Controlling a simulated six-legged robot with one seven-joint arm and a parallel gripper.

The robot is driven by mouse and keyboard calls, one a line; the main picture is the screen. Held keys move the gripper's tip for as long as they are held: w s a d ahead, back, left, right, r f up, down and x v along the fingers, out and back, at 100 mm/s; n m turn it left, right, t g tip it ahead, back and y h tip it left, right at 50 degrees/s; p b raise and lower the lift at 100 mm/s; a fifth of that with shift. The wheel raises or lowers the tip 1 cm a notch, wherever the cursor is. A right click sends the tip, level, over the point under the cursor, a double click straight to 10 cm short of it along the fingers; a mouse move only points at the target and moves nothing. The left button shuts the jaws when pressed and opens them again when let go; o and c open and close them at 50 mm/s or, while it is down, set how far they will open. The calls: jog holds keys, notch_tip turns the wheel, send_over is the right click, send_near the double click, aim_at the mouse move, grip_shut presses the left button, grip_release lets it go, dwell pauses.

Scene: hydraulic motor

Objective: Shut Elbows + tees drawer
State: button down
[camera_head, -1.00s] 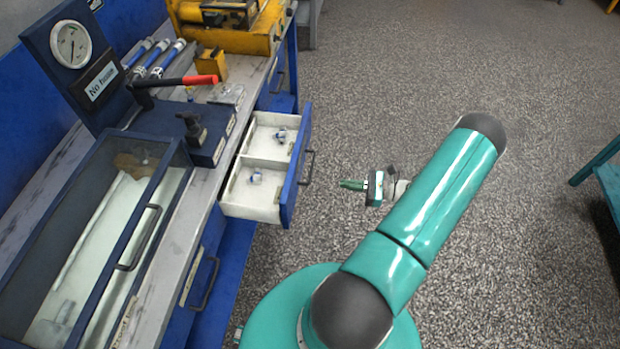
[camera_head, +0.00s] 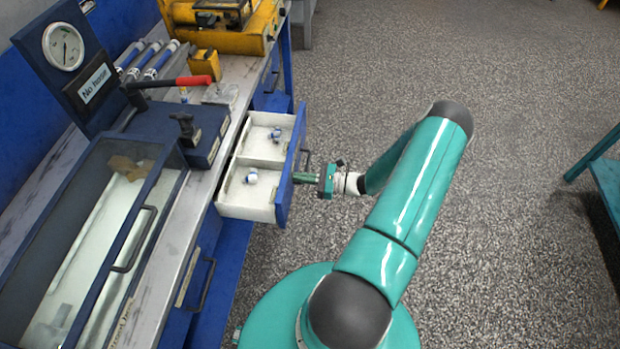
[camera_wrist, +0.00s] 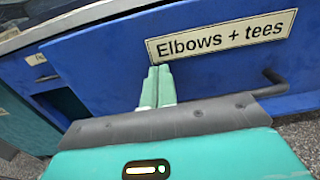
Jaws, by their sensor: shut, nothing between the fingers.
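The Elbows + tees drawer (camera_head: 233,197) stands pulled out from the bench in the head view, with a blue front and a white two-part tray inside. A small blue-and-white fitting lies in each compartment. In the wrist view its blue front (camera_wrist: 215,72) fills the upper part, with the label "Elbows + tees" (camera_wrist: 222,37) and a dark handle (camera_wrist: 270,83). My gripper (camera_head: 296,178) is shut and empty, its green fingertips at the outer face of the drawer front, beside the handle. The fingertips (camera_wrist: 157,70) show just below the label; I cannot tell whether they touch.
The grey bench top (camera_head: 185,225) carries a glass-lidded case (camera_head: 95,235), a gauge panel (camera_head: 63,47) and a red-handled lever (camera_head: 185,81). Another drawer handle (camera_head: 206,285) sits nearer on the bench front. Open speckled floor lies right of my arm. A teal table (camera_head: 606,180) stands far right.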

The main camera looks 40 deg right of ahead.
dwell(0.3)
send_over(242, 183)
jog(key=shift+s+d, duration=0.2)
jog(key=shift+s, duration=0.05)
jog(key=shift+w+a+r, duration=0.1)
jog(key=shift+w+a, duration=0.15)
